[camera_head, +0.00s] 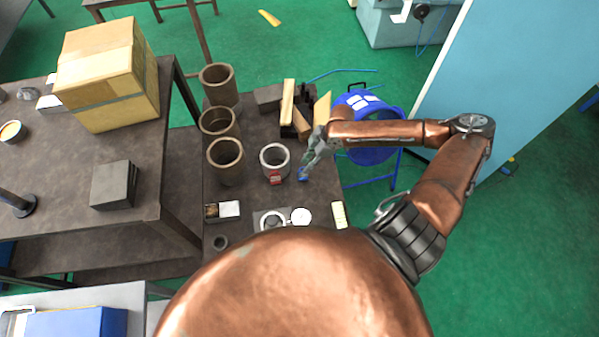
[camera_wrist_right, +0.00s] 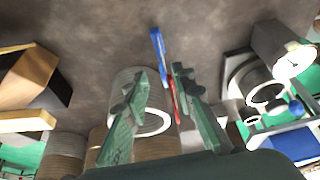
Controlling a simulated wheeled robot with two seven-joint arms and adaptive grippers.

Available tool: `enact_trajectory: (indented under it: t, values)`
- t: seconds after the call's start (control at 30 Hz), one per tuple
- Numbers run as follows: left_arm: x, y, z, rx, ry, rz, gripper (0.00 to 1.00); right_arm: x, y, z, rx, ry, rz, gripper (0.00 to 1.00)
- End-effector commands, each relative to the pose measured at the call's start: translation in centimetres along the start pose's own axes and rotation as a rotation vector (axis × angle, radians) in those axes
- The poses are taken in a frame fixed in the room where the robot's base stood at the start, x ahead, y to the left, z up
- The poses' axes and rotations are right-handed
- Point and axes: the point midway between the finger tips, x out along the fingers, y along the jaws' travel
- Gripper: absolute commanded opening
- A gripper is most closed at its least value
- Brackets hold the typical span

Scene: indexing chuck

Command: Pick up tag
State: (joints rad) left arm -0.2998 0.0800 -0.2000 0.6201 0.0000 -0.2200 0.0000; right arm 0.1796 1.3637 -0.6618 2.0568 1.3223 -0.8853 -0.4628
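I cannot tell which item the task calls the tag. A small blue piece (camera_head: 302,174) lies on the dark table, just below my right gripper (camera_head: 309,158). In the right wrist view this blue piece (camera_wrist_right: 157,45) is a thin strip just beyond the gap between the fingertips. A small red piece (camera_head: 275,180) sits at the front of a grey ring-shaped cylinder (camera_head: 264,158). A thin red edge (camera_wrist_right: 174,95) shows between the fingers in the wrist view. My right gripper (camera_wrist_right: 162,74) has its fingers apart, with nothing visibly clamped. My left gripper is out of view.
Several brown cylinders (camera_head: 224,160) stand to the left. Wooden blocks (camera_head: 287,103) lie at the back, beside the gripper. A blue bin (camera_head: 372,145) stands right of the table. A white disc (camera_head: 300,216) and a pale block (camera_head: 339,214) are near the front.

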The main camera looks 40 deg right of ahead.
Motion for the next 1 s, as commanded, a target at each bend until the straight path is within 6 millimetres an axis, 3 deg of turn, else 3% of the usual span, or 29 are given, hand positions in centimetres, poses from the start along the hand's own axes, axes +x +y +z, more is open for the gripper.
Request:
enact_trajectory:
  t: [0.6, 0.87, 1.0]
  values:
    - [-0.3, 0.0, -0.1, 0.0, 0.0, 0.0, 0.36, 7.2, -0.4, -0.2, 0.001, 0.002, 0.0, 0.24]
    - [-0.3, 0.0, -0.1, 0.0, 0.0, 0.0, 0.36, 7.5, -0.4, -0.1, 0.001, 0.0, 0.001, 0.24]
    - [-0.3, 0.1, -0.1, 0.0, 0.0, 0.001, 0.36, 7.5, -0.4, -0.1, 0.001, 0.0, 0.001, 0.16]
